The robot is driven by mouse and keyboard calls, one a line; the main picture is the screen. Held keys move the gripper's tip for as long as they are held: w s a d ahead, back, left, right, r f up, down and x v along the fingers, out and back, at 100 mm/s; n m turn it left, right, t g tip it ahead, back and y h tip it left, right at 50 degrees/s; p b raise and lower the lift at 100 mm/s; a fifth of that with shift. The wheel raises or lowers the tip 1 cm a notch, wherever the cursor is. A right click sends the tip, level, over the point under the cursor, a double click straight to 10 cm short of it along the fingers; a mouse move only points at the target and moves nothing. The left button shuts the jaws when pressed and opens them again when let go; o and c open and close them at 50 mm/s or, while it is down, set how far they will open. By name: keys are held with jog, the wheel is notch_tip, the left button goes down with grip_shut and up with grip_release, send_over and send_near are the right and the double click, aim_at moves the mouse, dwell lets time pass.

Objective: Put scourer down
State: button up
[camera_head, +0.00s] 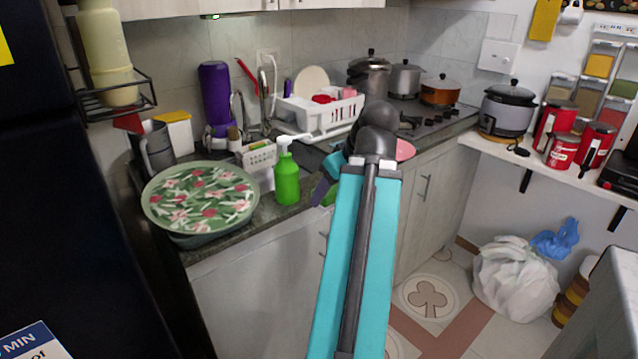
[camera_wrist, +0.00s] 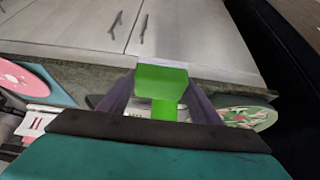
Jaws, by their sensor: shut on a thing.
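The scourer (camera_wrist: 161,80) is a green block in the wrist view, held between the two purple-grey fingers of my gripper (camera_wrist: 160,92). In the head view only a small green piece of the scourer (camera_head: 329,197) shows beside my arm. My gripper (camera_head: 322,188) is there mostly hidden behind the arm, near the front edge of the counter by the sink. I cannot tell whether the scourer touches the counter.
A green soap bottle (camera_head: 286,178) stands left of my gripper, before a small white basket (camera_head: 260,157). A floral plate (camera_head: 200,198) is further left on the counter (camera_head: 235,236). A white dish rack (camera_head: 318,112) stands behind. A pink plate (camera_head: 405,150) is right of my arm.

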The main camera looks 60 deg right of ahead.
jog(key=shift+w+d+r, duration=0.1)
jog(key=w+d+p, duration=0.1)
jog(key=d+p, duration=0.1)
jog(key=p, duration=0.2)
jog(key=shift+w, duration=0.3)
jog(key=w+d+p, duration=0.3)
jog(key=w+d+f+p, duration=0.1)
jog(key=w+d+p, duration=0.1)
jog(key=d+p, duration=0.1)
jog(key=w+d+p, duration=0.3)
jog(key=shift+w+d+f+p, duration=0.3)
jog(key=shift+d+f+p, duration=0.05)
jog(key=shift+p, duration=0.05)
dwell(0.3)
jog(key=shift+f+p, duration=0.5)
jog(key=shift+f, duration=1.25)
jog(key=shift+f, duration=0.15)
